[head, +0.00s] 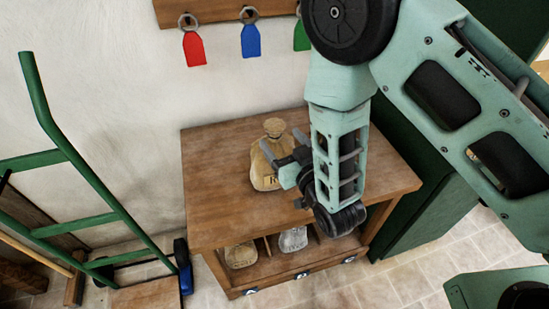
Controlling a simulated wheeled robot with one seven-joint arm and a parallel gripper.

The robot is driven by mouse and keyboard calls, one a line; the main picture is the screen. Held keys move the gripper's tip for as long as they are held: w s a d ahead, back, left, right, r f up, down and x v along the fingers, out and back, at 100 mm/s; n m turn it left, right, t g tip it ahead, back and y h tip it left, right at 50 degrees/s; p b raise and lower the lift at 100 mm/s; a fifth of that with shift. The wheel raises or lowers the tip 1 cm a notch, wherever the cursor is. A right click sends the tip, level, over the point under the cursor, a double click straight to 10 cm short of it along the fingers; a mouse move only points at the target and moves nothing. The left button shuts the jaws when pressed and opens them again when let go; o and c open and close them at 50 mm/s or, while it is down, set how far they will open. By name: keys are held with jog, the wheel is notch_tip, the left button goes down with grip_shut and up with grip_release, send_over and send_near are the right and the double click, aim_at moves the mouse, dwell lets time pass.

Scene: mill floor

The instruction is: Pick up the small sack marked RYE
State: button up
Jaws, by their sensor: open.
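A small tan sack (264,172) with a tied neck stands upright on the wooden cabinet top (215,205). Dark lettering shows on its front, but my gripper covers part of it and only the first letter, which looks like an R, can be made out. My gripper (284,158) is open at the sack's right side, with its fingers pointing left towards the sack's upper body. I cannot tell whether the fingers touch the sack or have it between them.
Below the top, a shelf with compartments holds a tan sack (240,255) and a greyish sack (293,240). Round blue labels mark the shelf's front edge. A green hand truck (85,180) stands at left. Red (194,49), blue (250,40) and green (301,37) tags hang on the wall.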

aim_at(280, 133)
jog(key=shift+d+p+x, duration=0.15)
jog(key=shift+p+x, duration=0.4)
jog(key=shift+x, duration=1)
jog(key=shift+d+p+x, duration=0.2)
jog(key=shift+p+x, duration=0.35)
jog(key=shift+x, duration=0.95)
jog(key=shift+w, duration=0.2)
grip_shut()
jog(key=shift+r, duration=0.1)
